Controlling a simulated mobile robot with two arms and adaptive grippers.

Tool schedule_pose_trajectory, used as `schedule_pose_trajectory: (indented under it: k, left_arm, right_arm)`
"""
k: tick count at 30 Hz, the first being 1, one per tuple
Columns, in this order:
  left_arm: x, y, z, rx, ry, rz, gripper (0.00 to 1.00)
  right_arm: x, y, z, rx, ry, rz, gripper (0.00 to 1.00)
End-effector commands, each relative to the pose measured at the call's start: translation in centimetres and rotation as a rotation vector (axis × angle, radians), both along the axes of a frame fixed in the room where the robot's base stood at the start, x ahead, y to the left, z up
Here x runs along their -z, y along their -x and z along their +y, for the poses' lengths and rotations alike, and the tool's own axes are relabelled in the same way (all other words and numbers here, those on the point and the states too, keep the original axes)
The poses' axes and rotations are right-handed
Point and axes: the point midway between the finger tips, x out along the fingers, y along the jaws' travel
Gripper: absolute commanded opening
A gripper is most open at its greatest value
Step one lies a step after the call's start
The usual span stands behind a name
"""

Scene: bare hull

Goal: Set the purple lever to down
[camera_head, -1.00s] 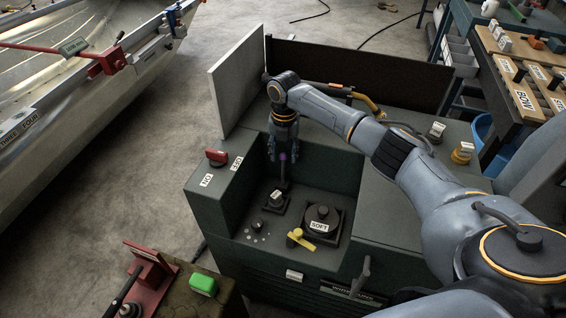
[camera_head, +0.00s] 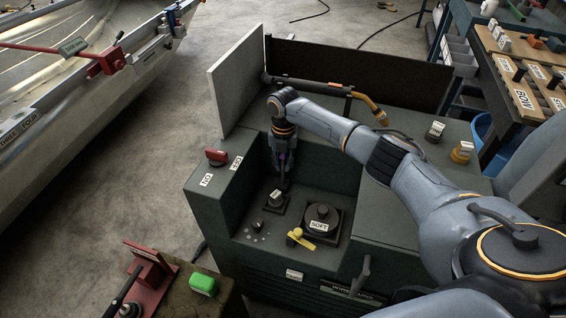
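The purple lever (camera_head: 283,158) stands up from a dark square base in the recess of the dark green console. Its dark stem runs down to the base, and only a little purple shows near its top. My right gripper (camera_head: 283,163) points down at the lever's top, with its fingers around or right beside the purple part. The fingers partly hide it, and I cannot tell whether they are closed on it. My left gripper is not in view.
The console (camera_head: 390,210) also carries a black round "SOFT" knob (camera_head: 322,217), a yellow handle (camera_head: 300,239), a small dark knob (camera_head: 275,197) and a red switch (camera_head: 217,157). A pale upright panel (camera_head: 238,80) stands at its back left. A green button (camera_head: 203,284) sits at the lower left.

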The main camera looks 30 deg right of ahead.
Motion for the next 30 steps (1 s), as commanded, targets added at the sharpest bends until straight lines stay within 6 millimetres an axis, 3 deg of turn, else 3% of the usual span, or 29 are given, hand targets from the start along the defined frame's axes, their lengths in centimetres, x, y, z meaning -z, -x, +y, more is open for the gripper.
schedule_pose_trajectory:
  k: [11, 20, 30]
  left_arm:
    - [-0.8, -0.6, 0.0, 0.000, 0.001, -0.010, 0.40]
    - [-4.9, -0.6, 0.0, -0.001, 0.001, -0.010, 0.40]
    - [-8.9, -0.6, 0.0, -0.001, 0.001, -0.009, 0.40]
  right_arm:
    - [-0.2, 0.2, 0.2, -0.001, 0.012, -0.010, 0.00]
    - [-0.7, 1.3, 1.4, -0.006, 0.124, -0.107, 0.00]
    - [0.2, 3.0, 3.3, -0.005, 0.320, -0.285, 0.00]
